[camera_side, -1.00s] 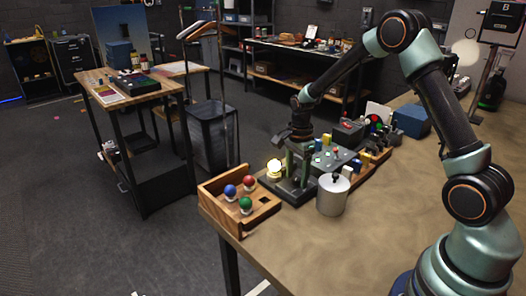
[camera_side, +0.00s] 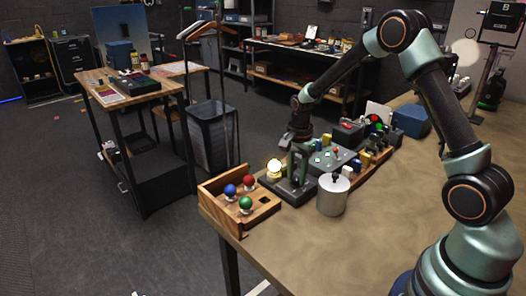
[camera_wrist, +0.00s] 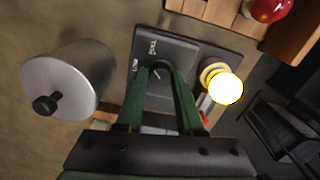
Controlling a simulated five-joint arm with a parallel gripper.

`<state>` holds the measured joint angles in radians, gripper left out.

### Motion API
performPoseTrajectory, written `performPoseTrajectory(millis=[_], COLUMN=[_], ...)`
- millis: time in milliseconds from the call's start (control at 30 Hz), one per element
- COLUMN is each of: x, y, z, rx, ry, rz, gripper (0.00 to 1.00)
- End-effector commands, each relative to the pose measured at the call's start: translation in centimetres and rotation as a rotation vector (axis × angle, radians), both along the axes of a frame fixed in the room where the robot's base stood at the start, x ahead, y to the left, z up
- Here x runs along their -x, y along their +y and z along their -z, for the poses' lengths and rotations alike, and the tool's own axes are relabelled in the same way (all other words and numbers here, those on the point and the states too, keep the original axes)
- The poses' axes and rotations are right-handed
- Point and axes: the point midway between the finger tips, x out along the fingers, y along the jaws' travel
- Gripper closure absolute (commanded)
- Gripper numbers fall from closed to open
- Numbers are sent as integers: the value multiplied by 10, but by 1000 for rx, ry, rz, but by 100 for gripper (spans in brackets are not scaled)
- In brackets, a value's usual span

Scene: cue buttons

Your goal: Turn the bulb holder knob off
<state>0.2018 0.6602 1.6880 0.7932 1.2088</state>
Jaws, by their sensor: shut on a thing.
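The bulb holder (camera_side: 290,192) is a dark box near the table's front-left part. Its round bulb (camera_side: 274,166) glows yellow-white. In the wrist view, the lit bulb (camera_wrist: 225,88) sits to the right of the dark round knob (camera_wrist: 158,79), which has a pale pointer line. White lettering is on the holder's plate (camera_wrist: 185,52) around the knob. My gripper (camera_wrist: 161,72) points down with its green fingers shut on the knob, one on each side. In the side view, my gripper (camera_side: 297,166) stands over the holder and hides the knob.
A wooden tray (camera_side: 263,217) with red, blue and green balls stands left of the holder. A grey lidded canister (camera_side: 333,196) stands close on the right. Several boxes and small parts crowd the table behind. The front of the table (camera_side: 350,255) is clear.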

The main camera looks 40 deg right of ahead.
Motion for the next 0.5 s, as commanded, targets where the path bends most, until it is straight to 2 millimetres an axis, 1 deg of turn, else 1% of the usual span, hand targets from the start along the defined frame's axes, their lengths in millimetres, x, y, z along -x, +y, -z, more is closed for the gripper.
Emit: performPoseTrajectory(millis=[500], x=[0], y=[0], z=[-1], rx=[-1], ry=[1], rz=[-492], gripper=[100])
